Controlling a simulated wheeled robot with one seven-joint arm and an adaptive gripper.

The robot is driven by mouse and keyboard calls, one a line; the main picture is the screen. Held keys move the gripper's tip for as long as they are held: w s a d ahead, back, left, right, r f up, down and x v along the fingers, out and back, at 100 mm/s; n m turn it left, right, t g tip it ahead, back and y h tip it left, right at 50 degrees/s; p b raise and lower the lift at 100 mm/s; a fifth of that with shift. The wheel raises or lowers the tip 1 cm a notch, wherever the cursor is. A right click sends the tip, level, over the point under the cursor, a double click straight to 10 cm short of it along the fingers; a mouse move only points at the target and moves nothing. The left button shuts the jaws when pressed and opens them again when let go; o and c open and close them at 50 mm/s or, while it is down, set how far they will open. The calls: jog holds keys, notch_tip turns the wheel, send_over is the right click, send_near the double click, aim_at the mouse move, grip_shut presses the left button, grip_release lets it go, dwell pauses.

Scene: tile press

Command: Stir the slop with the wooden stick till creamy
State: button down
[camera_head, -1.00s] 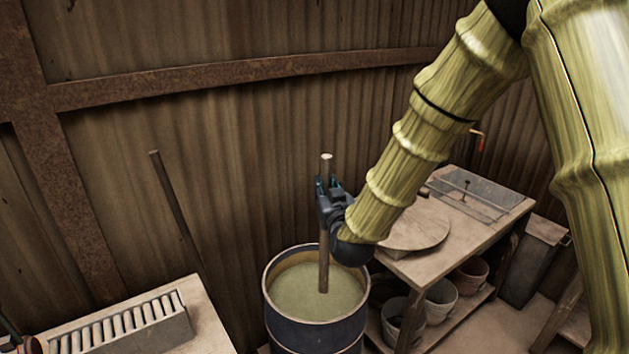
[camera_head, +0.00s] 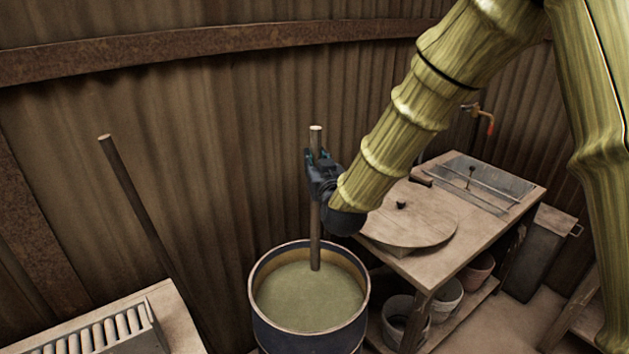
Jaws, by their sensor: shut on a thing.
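The wooden stick (camera_head: 315,228) stands nearly upright, its lower end in the slop (camera_head: 305,300). My gripper (camera_head: 318,172) is shut around the upper part of the stick, with a short length showing above the jaws. The slop is dull green and looks even on top. It lies inside a dark round drum (camera_head: 308,338) with a pale rim. The stick enters the slop toward the back of the drum, right of its middle. The submerged end of the stick is hidden.
A wooden table (camera_head: 432,268) with a round board (camera_head: 410,222) stands close to the drum's right, with several buckets beneath. A bench with a ribbed rack (camera_head: 110,335) is at lower left. A pole (camera_head: 140,205) leans near the corrugated wall behind. A tap (camera_head: 485,118) is at the upper right.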

aim_at(316, 238)
jog(key=shift+a+f+b, duration=0.15)
jog(key=shift+f+b, duration=7.35)
jog(key=shift+f, duration=4.45)
